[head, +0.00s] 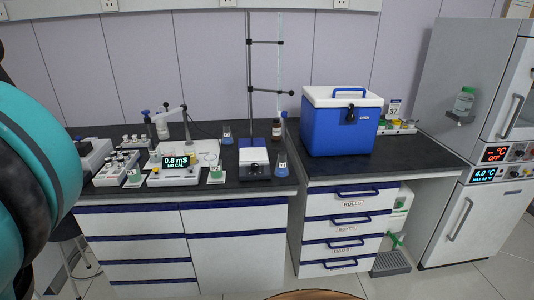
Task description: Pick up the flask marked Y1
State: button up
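Two small blue-tinted flasks stand on the dark bench top. The nearer flask (281,168) is right of the blue-and-white stirrer unit, near the bench's front edge, with a pale label too small to read surely. The farther flask (227,139) stands behind and left of that unit; its label is also too small to read. I cannot tell which is marked Y1. My gripper is not in view; only a teal and black part of my arm shows at the left edge.
The stirrer unit (253,159) has a tall stand (249,60) behind it. A meter reading 0.8 mS (175,161) and vial racks (117,168) are left. A blue cooler (341,124) stands right, with fridges (474,200) beyond. A stool (66,231) is lower left.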

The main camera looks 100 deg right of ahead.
aim_at(281, 170)
jog(key=k+j+z, duration=0.1)
jog(key=z, duration=0.25)
jog(key=k+z, duration=0.45)
jog(key=z, duration=2.2)
